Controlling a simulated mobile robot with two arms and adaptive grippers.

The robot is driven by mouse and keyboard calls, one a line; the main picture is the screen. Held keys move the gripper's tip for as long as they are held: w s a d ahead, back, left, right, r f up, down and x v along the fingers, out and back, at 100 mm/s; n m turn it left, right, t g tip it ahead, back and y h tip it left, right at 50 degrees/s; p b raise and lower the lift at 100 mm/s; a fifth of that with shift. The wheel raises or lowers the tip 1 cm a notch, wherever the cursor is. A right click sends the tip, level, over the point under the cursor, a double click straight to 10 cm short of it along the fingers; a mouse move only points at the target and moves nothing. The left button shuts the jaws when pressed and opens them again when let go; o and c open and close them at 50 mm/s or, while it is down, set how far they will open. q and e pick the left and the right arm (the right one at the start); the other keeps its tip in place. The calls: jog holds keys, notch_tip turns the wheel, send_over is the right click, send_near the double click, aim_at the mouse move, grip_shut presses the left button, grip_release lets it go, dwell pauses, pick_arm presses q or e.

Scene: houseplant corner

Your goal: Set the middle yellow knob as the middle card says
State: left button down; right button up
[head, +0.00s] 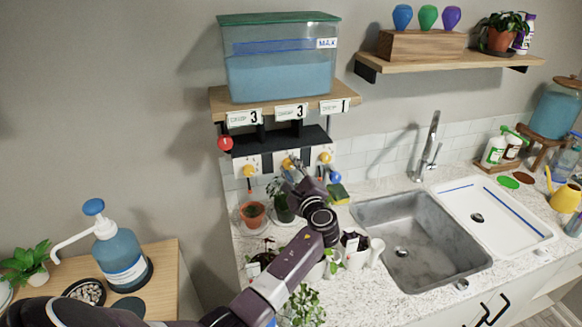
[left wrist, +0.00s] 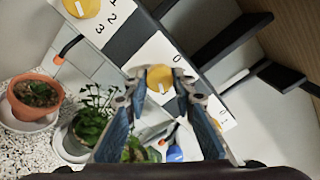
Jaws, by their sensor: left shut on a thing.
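The middle yellow knob (head: 288,163) sits on a pale plate on the wall under the shelf. In the left wrist view the same knob (left wrist: 158,72) is between my left gripper's fingertips (left wrist: 160,82), which are shut on it. A white mark shows on its face, and a 0 is printed on the plate beside it. My left gripper (head: 293,166) partly covers the knob in the head view. The middle card (head: 291,112) on the shelf edge reads 3. My right gripper is not in view.
A left yellow knob (head: 249,171) and a right yellow knob (head: 325,157) flank it. The left card (head: 244,118) reads 3, the right card (head: 334,106) reads 1. A water tank (head: 280,75) stands above. Potted plants (head: 253,213) stand below, close to my arm. A sink (head: 425,235) is at right.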

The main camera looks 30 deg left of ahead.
pick_arm(q)
jog(key=shift+a+r, duration=0.15)
jog(key=shift+r, duration=0.05)
jog(key=c, duration=2)
grip_release()
jog(key=o, duration=0.4)
jog(key=shift+f, duration=0.15)
jog(key=shift+s+d, duration=0.25)
jog(key=shift+d, duration=0.15)
jog(key=v, duration=1.1)
